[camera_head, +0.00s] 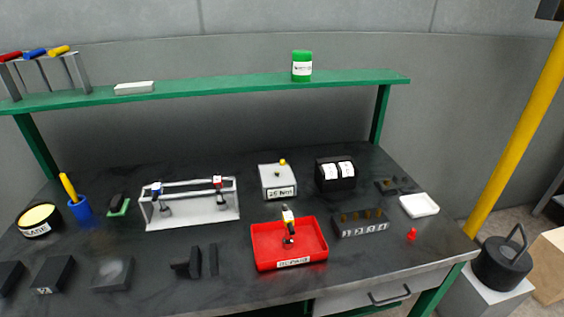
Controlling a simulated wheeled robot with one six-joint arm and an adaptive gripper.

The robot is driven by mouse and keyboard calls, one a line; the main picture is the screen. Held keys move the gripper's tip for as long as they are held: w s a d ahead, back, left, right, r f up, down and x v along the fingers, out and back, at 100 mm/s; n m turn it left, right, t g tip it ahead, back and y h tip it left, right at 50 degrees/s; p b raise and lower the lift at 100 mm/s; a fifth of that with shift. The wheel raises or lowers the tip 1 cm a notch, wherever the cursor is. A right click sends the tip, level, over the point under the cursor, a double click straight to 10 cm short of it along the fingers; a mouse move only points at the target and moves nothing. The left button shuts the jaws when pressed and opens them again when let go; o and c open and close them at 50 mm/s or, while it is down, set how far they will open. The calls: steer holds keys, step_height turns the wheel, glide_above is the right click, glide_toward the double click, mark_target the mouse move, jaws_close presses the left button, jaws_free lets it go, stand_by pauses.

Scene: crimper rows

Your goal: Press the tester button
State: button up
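A light grey box (270,187) with a small white label on its front stands at the middle of the dark workbench; it looks like the tester. A small yellow knob (282,162) shows at the top of the box towards the back, and looks like the button. A smaller yellowish spot lies in front of it on the box top. The label is too small to read surely. My gripper is not in view.
A red tray (261,246) with a tool in it stands in front of the box. A white rack (230,207) is to the left, a black two-roll box (322,180) to the right. A green shelf (220,88) runs above the back. A yellow pole (520,125) stands right of the bench.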

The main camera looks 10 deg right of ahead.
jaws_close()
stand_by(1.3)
